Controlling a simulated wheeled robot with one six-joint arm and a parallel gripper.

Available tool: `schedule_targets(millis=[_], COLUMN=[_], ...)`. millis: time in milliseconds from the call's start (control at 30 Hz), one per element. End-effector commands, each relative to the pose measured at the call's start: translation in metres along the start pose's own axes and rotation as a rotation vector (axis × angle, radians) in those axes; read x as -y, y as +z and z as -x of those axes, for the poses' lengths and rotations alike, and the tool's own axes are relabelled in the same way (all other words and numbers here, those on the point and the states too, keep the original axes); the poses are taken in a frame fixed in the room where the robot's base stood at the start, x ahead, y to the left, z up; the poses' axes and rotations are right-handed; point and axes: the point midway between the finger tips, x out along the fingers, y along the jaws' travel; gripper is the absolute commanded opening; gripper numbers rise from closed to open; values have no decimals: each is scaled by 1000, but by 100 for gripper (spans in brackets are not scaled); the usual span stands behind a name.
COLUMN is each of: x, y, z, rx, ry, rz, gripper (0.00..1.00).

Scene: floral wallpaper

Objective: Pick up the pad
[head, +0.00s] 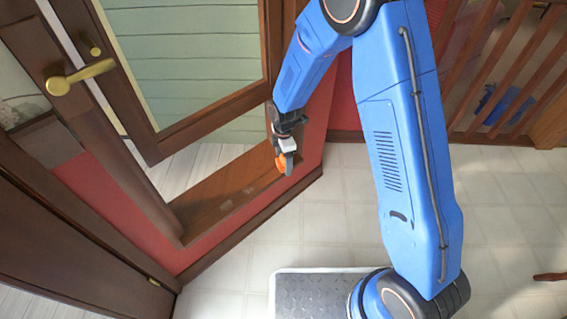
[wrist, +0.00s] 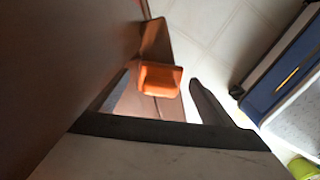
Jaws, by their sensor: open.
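An orange block-like thing (wrist: 160,79), which I take to be the pad, sits on a brown wooden ledge. In the head view the orange (head: 281,164) shows just left of my gripper (head: 288,160), partly hidden by it. In the wrist view my gripper (wrist: 157,88) is open, with one finger on each side of the orange thing. I cannot tell whether either finger touches it.
The wooden ledge (head: 213,205) runs below a window frame (head: 205,125). A wooden railing (head: 500,70) stands at the right. Pale tiled floor (head: 330,225) is open beside the ledge.

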Motion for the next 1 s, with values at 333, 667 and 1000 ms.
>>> schedule_targets(millis=[333, 667, 1000], x=[0, -1, 15], y=[0, 0, -6], z=[0, 6, 36], rx=[0, 0, 0], ry=[0, 2, -2], rz=[0, 0, 2], gripper=[31, 27, 27])
